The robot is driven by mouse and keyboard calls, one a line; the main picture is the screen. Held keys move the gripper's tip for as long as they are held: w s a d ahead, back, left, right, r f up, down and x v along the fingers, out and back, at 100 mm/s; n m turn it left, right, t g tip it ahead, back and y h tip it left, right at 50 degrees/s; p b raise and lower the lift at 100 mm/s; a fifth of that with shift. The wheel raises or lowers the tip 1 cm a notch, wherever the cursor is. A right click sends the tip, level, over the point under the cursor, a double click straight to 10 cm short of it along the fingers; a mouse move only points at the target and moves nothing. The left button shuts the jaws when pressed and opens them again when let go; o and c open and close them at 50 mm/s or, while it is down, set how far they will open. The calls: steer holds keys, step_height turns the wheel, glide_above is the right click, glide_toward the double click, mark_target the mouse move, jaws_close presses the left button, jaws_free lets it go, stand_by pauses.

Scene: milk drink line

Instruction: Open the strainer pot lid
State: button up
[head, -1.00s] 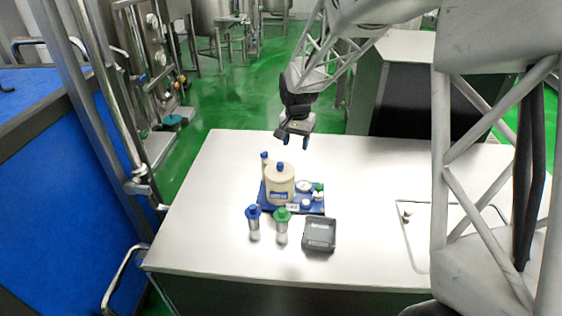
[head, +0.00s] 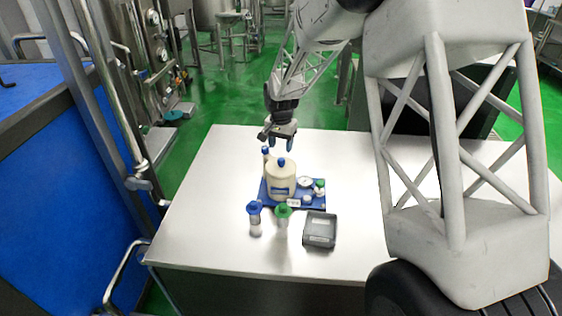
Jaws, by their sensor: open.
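The strainer pot (head: 281,182) is a cream-coloured round vessel standing upright on a blue tray (head: 311,203). Its lid (head: 283,166) is on top, with a blue knob (head: 281,161) at the centre. My gripper (head: 276,145) hangs just above and slightly behind the lid, pointing down. Its fingers are apart and hold nothing that I can see. I cannot tell the exact gap between the fingertips and the knob. A small bottle with a blue top (head: 266,151) stands behind the pot at the left, partly hidden.
A blue-topped cup (head: 254,217), a green-topped cup (head: 283,213) and a dark grey box (head: 320,230) stand in front. A round dial (head: 305,182) and small capped jars (head: 319,187) share the tray. The left of the white table (head: 210,190) is clear.

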mark_target(281, 159)
steer(key=shift+f, duration=3.85)
jaws_close()
